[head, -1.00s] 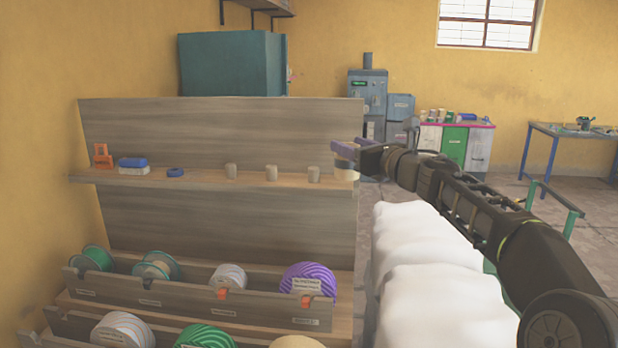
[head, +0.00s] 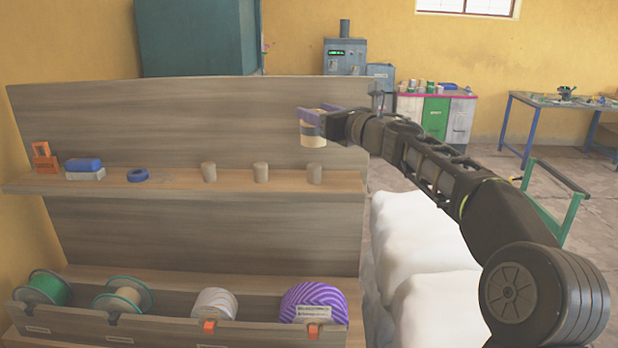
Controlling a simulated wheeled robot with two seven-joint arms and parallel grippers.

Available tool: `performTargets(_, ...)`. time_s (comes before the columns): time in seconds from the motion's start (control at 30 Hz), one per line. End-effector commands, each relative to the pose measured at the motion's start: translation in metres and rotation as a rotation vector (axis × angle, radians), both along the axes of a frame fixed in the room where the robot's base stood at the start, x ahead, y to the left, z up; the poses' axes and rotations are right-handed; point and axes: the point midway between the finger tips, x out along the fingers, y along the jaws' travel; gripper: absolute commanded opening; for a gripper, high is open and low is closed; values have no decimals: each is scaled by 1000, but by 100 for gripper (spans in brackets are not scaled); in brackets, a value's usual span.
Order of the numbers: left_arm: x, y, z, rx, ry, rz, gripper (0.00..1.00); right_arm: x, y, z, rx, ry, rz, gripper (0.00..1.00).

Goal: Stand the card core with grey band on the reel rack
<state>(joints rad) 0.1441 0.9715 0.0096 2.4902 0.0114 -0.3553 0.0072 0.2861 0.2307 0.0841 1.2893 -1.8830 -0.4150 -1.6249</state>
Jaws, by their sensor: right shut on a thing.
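The card core with grey band (head: 313,140) is a pale tan cylinder with a dark grey band. My right gripper (head: 318,113), with purple fingers, is shut on its upper part. It holds the core upright, in the air above the right end of the rack's shelf, over or near the rightmost stub; the exact depth I cannot tell. The reel rack (head: 180,235) is a wooden stand with a back board, an upper shelf (head: 110,187) and a lower trough. My left gripper is not in view.
Reels, including a purple one (head: 313,304), sit in the trough. White sacks (head: 430,245) stand right of the rack.

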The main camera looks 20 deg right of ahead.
Motion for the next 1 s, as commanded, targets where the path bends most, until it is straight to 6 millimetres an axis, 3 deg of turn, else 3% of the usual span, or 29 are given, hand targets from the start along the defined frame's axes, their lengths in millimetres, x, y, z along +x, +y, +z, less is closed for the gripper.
performTargets(0.27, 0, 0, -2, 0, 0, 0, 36, 0, 0, -4, 1, 0, 0, 11)
performTargets(0.63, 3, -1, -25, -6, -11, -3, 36, 0, 0, -61, 2, 1, 0, 11)
performTargets(1.0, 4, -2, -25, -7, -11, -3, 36, 0, 0, -65, 0, 0, 1, 11)
